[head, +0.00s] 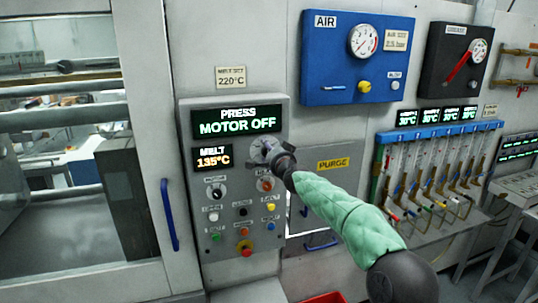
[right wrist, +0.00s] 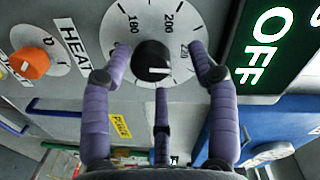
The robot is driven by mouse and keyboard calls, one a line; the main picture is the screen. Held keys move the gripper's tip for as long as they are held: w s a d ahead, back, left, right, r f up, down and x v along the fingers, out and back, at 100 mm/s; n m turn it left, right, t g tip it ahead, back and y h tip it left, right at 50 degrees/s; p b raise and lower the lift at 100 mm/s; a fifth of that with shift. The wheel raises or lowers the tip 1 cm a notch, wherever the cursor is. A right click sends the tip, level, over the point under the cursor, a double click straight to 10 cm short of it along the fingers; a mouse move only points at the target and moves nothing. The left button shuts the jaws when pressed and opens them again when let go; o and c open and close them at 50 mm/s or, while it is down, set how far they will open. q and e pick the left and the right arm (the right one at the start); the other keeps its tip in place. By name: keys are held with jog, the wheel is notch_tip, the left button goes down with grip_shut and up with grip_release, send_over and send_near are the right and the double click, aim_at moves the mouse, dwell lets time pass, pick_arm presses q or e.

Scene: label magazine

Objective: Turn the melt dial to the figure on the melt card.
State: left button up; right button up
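The melt card (head: 230,77) reads "MELT SET 220°C" on the wall above the press panel. The melt display (head: 213,158) reads 135°C. The melt dial (head: 258,147) is mostly hidden by my right gripper (head: 276,158) in the head view. In the right wrist view the dial's black knob (right wrist: 151,58) sits on a white round scale marked 180, 200 and 220. A short white mark shows on the knob; its exact setting is unclear. My right gripper's purple fingers are spread around the knob, with gaps visible at its sides. My left gripper is out of view.
The press panel (head: 190,232) carries several small knobs and buttons below the displays. An orange heat knob (right wrist: 30,64) is near the dial in the wrist view. A blue gauge box (head: 335,60) and a blue door handle (head: 169,215) flank the panel.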

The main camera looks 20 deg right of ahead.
jog(key=shift+s+a+f, duration=0.1)
jog(key=shift+a+f, duration=0.05)
jog(key=shift+f, duration=0.15)
jog(key=s+r, duration=0.1)
jog(key=s, duration=1)
jog(key=shift+s+d, duration=0.3)
jog(key=shift+s, duration=0.1)
